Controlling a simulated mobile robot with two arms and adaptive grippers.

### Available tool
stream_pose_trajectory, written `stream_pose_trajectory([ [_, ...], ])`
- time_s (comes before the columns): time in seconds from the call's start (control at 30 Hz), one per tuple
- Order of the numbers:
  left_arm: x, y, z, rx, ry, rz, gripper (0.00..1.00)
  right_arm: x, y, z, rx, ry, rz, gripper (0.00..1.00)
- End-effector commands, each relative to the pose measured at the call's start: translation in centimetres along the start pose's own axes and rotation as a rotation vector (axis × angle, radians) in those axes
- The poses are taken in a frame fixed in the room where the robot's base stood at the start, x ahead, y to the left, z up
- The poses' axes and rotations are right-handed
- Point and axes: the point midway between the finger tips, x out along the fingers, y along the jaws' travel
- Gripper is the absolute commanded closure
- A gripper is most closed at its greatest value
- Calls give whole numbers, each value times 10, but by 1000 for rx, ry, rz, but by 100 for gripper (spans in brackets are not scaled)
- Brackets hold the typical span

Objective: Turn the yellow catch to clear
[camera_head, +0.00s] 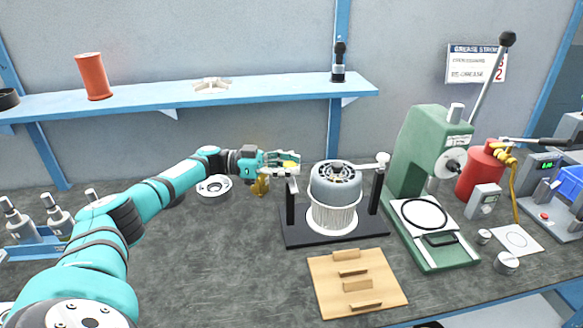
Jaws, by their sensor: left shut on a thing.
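The yellow catch (291,164) shows as a small yellow patch between the fingers of my left gripper (286,164), at the top of the left post of a black stand (290,208). My left gripper is shut on it, and the fingers hide most of it, so its angle cannot be told. The grey and white blower (335,195) stands upright between the two posts. My right gripper is not in view.
A brass-coloured piece (261,185) shows just below my left gripper. A ring-shaped part (214,186) lies behind my arm. A wooden board (355,283) lies in front of the stand, and a green press (410,165) stands right of it.

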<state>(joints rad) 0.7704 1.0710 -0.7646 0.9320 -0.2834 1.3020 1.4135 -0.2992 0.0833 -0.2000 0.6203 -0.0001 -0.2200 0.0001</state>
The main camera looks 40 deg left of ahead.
Motion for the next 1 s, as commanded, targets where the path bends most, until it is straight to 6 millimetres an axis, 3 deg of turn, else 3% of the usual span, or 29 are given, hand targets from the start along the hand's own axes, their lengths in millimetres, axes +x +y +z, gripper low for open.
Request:
stream_pose_trajectory([
  [0.03, -3, -1, 2, -3, -6, -4, 74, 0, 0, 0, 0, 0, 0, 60],
  [0.23, -2, -1, 1, -1, -3, -4, 48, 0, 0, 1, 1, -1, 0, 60],
  [0.57, -4, -1, 0, 0, -1, -4, 46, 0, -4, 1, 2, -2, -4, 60],
  [0.73, -26, -1, 0, 0, -2, -8, 46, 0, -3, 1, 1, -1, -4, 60],
  [1.0, -86, -1, 0, -1, -1, -9, 46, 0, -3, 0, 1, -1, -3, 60],
])
